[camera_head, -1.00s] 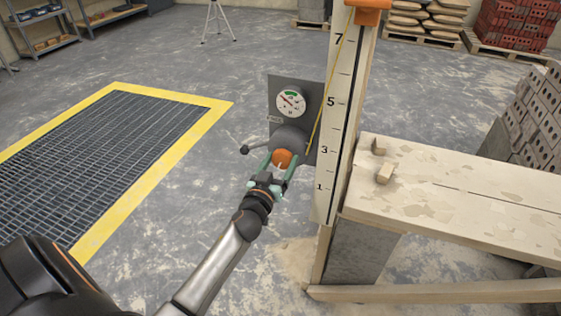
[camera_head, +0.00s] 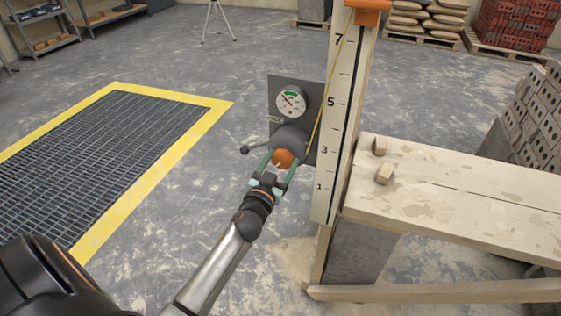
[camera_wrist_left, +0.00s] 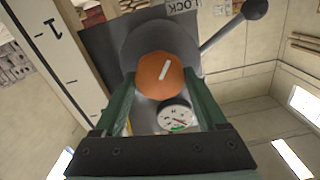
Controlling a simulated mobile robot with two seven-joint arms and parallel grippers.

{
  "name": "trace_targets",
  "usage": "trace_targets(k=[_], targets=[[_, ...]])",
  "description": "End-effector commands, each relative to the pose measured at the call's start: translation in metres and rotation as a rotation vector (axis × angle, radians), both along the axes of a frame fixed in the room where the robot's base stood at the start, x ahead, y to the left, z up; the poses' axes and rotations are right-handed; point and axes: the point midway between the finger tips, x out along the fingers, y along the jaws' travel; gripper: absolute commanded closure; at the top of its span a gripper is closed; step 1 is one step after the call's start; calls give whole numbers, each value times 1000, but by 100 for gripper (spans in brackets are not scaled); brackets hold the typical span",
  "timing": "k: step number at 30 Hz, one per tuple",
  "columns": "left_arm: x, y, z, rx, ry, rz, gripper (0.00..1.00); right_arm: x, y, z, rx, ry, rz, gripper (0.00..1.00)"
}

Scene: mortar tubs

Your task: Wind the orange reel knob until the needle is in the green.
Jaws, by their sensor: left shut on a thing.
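The orange reel knob (camera_head: 283,159) sits on a grey drum on a dark plate beside the marked post. My left gripper (camera_head: 279,167) is shut on the knob, a finger on either side. The wrist view shows the knob (camera_wrist_left: 160,75) with a white mark, between the green fingers (camera_wrist_left: 162,98). The round white gauge (camera_head: 291,102) is above the drum, with a green band at the top of its dial. Its needle points up and left, outside the green. The gauge also shows in the wrist view (camera_wrist_left: 174,116), partly hidden by the knob. My right gripper is out of view.
A lever with a dark ball end (camera_head: 245,149) sticks out left of the drum. The numbered post (camera_head: 338,130) and a plank bench (camera_head: 455,195) with wooden blocks stand to the right. A yellow-edged floor grate (camera_head: 90,165) lies left.

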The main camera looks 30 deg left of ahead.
Motion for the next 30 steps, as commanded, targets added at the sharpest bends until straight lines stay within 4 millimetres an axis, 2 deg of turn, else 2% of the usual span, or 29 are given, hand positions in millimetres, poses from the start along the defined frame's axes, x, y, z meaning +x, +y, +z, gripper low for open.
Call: trace_targets(k=[18, 30], targets=[[1, -1, 0, 535, 128, 0, 82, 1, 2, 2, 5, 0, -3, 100], [1, -2, 0, 712, 169, 1, 82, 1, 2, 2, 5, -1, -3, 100]])
